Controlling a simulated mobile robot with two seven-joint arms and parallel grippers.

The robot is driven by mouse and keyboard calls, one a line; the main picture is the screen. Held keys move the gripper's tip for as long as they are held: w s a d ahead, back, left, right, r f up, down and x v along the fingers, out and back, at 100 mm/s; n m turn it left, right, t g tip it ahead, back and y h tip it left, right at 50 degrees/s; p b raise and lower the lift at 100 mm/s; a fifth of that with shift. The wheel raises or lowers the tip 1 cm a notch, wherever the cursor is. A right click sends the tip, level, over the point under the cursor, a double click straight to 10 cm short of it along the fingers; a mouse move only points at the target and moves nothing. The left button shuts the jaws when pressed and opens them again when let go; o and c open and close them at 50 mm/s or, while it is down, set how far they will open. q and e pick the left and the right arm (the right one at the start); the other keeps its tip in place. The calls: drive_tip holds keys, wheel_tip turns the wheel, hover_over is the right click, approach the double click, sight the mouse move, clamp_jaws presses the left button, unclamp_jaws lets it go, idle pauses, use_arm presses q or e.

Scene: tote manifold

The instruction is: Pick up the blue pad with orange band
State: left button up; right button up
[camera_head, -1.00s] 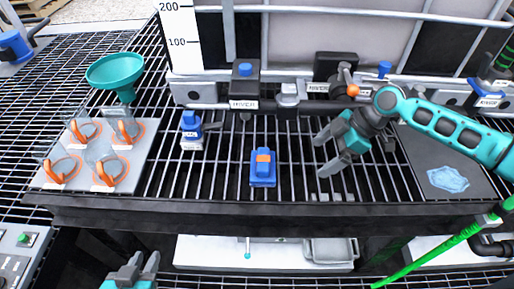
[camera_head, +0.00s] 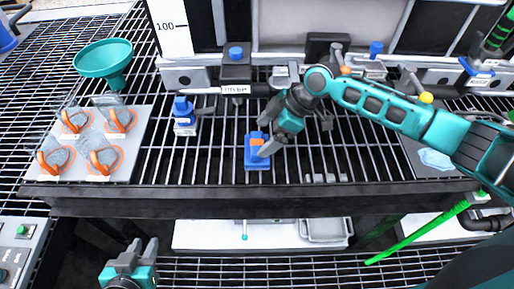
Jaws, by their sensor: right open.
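The blue pad with orange band (camera_head: 256,160) lies on the black grating near its front edge, in the middle of the head view. My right gripper (camera_head: 266,134) comes in from the right with its jaws open. Its fingers reach over the pad's right and upper side, and one fingertip overlaps the pad in the picture. I cannot tell whether it touches. My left gripper (camera_head: 132,256) is low at the left, below the front edge, pointing up and apart from the pad. Its two fingers stand apart with a gap between them.
A grey board (camera_head: 130,143) with several orange-clipped clear cups lies at left, with a teal funnel (camera_head: 104,60) behind it. A blue-topped valve (camera_head: 184,116) stands left of the pad. A pipe manifold (camera_head: 237,80) runs behind. The grating between valve and pad is free.

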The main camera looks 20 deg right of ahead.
sight(261, 144)
drive_tip(key=shift+x, duration=1.5)
drive_tip(key=shift+c, duration=0.3)
drive_tip(key=c, duration=0.6)
drive_tip(key=shift+r, duration=0.1)
drive_tip(key=shift+c, duration=0.2)
drive_tip(key=shift+s+r, duration=0.15)
drive_tip(key=shift+r, duration=0.4)
wheel_tip(261, 144, up, 6)
drive_tip(key=shift+s+r, duration=0.1)
drive_tip(key=shift+s, duration=0.05)
drive_tip(key=s+a, duration=0.2)
drive_tip(key=s, duration=0.7)
drive_tip(key=s+a, duration=0.3)
drive_tip(key=s, duration=0.6)
drive_tip(key=shift+s+a+f+p, duration=0.2)
drive_tip(key=shift+s+f+p, duration=0.1)
drive_tip(key=shift+p, duration=0.1)
